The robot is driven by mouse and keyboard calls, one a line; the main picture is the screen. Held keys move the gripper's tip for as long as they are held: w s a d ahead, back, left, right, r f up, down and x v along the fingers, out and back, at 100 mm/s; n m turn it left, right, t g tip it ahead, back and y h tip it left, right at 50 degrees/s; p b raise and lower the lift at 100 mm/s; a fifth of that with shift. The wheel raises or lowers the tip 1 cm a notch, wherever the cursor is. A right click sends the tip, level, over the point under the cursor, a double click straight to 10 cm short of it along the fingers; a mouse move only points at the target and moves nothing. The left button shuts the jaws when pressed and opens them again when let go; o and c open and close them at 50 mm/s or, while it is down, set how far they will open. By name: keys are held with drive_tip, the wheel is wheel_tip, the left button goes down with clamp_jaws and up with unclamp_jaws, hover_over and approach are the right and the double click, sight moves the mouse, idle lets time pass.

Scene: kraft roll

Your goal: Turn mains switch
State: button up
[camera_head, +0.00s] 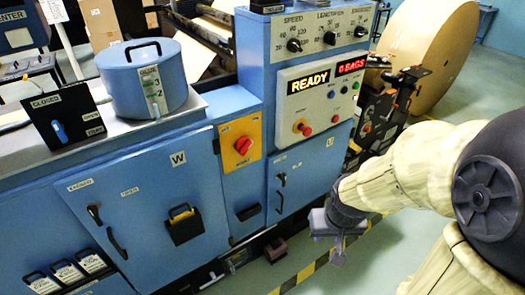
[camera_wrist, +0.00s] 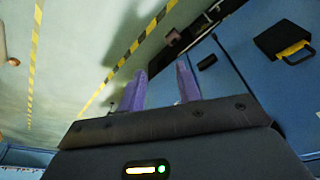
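The mains switch (camera_head: 243,145) is a red rotary knob on a yellow plate, on the front of the blue machine, left of the lit display. Its knob looks tilted, and its label is too small to read. My gripper (camera_head: 338,258) hangs in front of the machine, lower right of the switch and apart from it, pointing down toward the floor. In the wrist view my gripper (camera_wrist: 161,82) shows two purple fingers spread apart with nothing between them. The mains switch is not visible in the wrist view.
A panel with a READY display (camera_head: 308,82) and a red button (camera_head: 304,128) is right of the switch. Black door handles (camera_head: 281,188) and a black latch box (camera_head: 185,225) stick out below. A large kraft roll (camera_head: 432,45) stands behind.

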sight(247, 150)
idle(0.3)
drive_tip(key=w+a+f+n+t+y+b, duration=0.1)
drive_tip(key=w+a+f+t+y+b, duration=0.25)
drive_tip(key=w+f, duration=0.35)
drive_tip(key=w+a+f+t+y+b, duration=0.2)
drive_tip(key=w+a+f+b, duration=0.3)
drive_tip(key=w, duration=0.4)
drive_tip(key=w+a+r+m+t+y+b, duration=0.1)
drive_tip(key=w+r+m+t+y+b, duration=0.2)
drive_tip(key=w+r+t, duration=0.3)
drive_tip(key=shift+a+t+y, duration=0.35)
drive_tip(key=shift+t+y, duration=0.1)
drive_tip(key=shift+y, duration=0.3)
drive_tip(key=p+x, duration=0.2)
drive_tip(key=x, duration=1.5)
drive_tip(key=shift+w+a+f, duration=0.1)
drive_tip(key=shift+w+a, duration=0.05)
